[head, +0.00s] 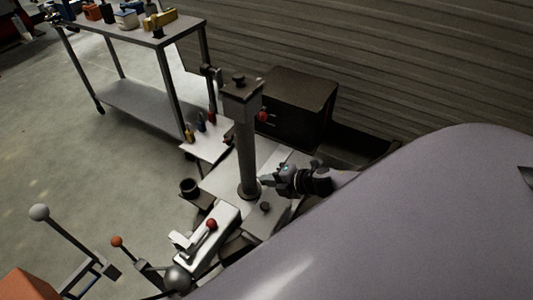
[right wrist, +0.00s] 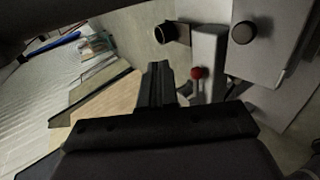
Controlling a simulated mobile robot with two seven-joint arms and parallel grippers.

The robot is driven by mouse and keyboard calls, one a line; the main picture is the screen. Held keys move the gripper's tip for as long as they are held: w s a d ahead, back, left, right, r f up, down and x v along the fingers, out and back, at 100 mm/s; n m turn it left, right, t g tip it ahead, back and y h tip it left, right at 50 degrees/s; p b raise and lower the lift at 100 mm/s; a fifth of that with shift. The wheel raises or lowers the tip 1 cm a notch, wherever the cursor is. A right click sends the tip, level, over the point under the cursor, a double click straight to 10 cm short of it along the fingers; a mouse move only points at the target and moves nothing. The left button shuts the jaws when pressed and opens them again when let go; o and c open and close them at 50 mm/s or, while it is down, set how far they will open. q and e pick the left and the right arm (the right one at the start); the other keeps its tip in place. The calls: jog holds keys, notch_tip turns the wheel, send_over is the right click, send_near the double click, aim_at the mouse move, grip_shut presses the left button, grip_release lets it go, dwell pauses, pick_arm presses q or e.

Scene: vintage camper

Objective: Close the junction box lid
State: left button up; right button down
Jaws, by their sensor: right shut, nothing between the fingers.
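In the head view a dark brown box (head: 301,90) stands behind a grey jack post (head: 246,150). Its top looks flat, but I cannot tell for sure that it is the junction box, and no open lid is clearly seen. My right gripper (head: 264,181) is beside the lower part of the post, in front of the box and apart from it. In the right wrist view the right gripper (right wrist: 158,75) is shut and empty, its fingers pointing away from the camera. My left gripper is not in view.
A white hitch coupler (head: 205,240) with a red knob (head: 211,224) lies in front of the post. A dark cup (head: 189,187) is left of it. The large rounded pale body (head: 420,220) fills the right. A workbench (head: 125,35) stands at upper left; the floor (head: 70,160) there is clear.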

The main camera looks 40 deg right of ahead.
jog(key=w+a+r+n+g+y+b, duration=0.2)
jog(key=a+r+n+y+b, duration=0.1)
jog(key=a+r+y+b, duration=0.25)
jog(key=m+g+h+b, duration=0.3)
jog(key=g+h+b, duration=0.5)
jog(key=b, duration=0.9)
send_near(266, 206)
jog(key=shift+t+h, duration=0.3)
jog(key=shift+h, duration=0.25)
jog(key=f+b, duration=0.2)
jog(key=a+f+b, duration=0.1)
jog(key=f+b, duration=0.1)
jog(key=f, duration=0.1)
jog(key=shift+w+a+f, duration=0.1)
jog(key=shift+f, duration=0.05)
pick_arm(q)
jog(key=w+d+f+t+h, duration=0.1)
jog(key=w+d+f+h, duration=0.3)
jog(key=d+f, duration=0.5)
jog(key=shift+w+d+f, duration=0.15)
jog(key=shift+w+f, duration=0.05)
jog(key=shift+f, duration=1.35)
pick_arm(e)
jog(key=shift+w+f, duration=0.15)
jog(key=shift+f, duration=0.55)
